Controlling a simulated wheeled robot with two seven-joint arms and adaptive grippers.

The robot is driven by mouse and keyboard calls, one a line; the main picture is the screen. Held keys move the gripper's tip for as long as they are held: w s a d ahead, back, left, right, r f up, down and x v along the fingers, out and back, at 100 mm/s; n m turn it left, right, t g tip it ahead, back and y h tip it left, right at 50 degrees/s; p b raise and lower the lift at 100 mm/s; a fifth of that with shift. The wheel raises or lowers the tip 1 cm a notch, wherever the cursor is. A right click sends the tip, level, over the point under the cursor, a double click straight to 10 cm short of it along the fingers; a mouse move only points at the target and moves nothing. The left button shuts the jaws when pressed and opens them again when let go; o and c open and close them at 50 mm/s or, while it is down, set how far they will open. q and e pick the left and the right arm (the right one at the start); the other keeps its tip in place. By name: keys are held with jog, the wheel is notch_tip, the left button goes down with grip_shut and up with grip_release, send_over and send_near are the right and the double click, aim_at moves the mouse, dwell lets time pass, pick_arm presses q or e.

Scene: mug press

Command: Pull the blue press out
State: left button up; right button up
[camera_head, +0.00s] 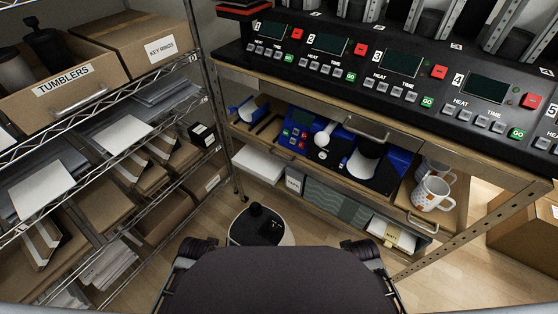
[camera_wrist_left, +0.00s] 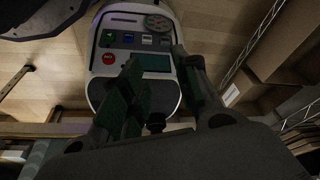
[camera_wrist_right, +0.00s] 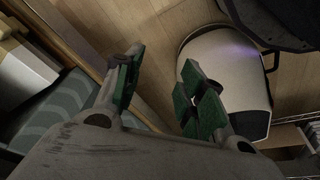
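The blue press (camera_head: 300,134) sits on the wooden shelf under the long black control console, in the middle of the head view. It has a blue body, a black front, a white-knobbed lever (camera_head: 323,138) and a curved mug clamp at its right. My right gripper (camera_wrist_right: 160,85) shows in the right wrist view, fingers apart and empty, over the floor beside the lower shelf. Neither gripper's fingers show in the head view, and both are away from the press.
White mugs (camera_head: 432,192) stand right of the press on the shelf. The console (camera_head: 390,75) overhangs the press. A metal handle (camera_head: 366,128) shows above it. A wire rack with boxes (camera_head: 110,170) stands at the left.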

pick_arm(q)
jog(key=w+d+r+n+t+h+b, duration=0.1)
jog(key=w+d+r+b, duration=0.15)
jog(key=r, duration=0.45)
pick_arm(e)
jog(key=w+v, duration=0.1)
jog(key=v, duration=0.3)
pick_arm(q)
jog(key=n+t+h+b, duration=0.1)
jog(key=n+t+h, duration=0.7)
jog(key=n, duration=0.4)
send_near(279, 157)
jog(key=s, duration=0.1)
jog(key=s+a, duration=0.1)
jog(key=s, duration=0.1)
jog(key=shift+s+a+r+t+y, duration=0.1)
jog(key=shift+a+r+t+y, duration=0.05)
jog(key=shift+a+t+y, duration=0.2)
pick_arm(e)
jog(key=s+a+f, duration=0.1)
jog(key=s+f, duration=0.1)
jog(key=f, duration=0.7)
jog(key=s+a+f, duration=0.1)
jog(key=s+f, duration=0.1)
jog(key=f, duration=0.7)
jog(key=shift+s+g+y, duration=0.3)
jog(key=shift+g, duration=0.1)
pick_arm(q)
jog(key=shift+d, duration=0.2)
